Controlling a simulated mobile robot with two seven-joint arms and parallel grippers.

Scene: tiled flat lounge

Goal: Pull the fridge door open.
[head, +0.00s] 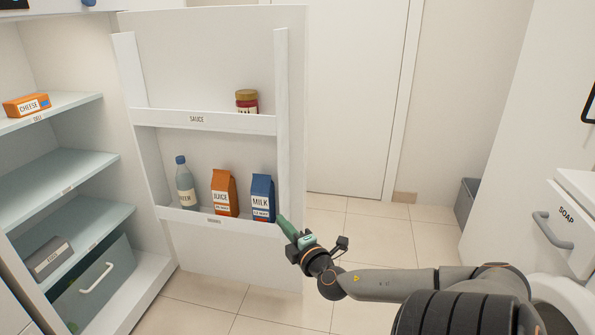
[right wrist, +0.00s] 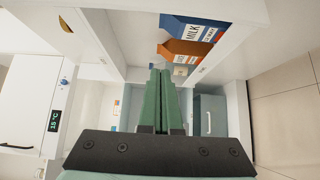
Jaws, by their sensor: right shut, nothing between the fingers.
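The fridge door (head: 210,60) stands wide open, its inner side with two shelves facing me. The fridge (head: 60,148) interior is exposed at the left, with glass shelves and a drawer. My right gripper (head: 285,224) is shut and empty, its green fingers at the door's lower right edge, beside the lower door shelf; I cannot tell whether they touch it. In the right wrist view, the shut green fingers (right wrist: 160,75) point toward the fridge interior, below the door shelf with the cartons. The outer door handle is hidden. My left gripper is not in view.
The lower door shelf holds a bottle (head: 185,185), a juice carton (head: 224,193) and a milk carton (head: 262,197). A sauce jar (head: 246,101) is on the upper one. A soap drawer (head: 566,222) is at right. Tiled floor (head: 350,232) is clear beyond the door.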

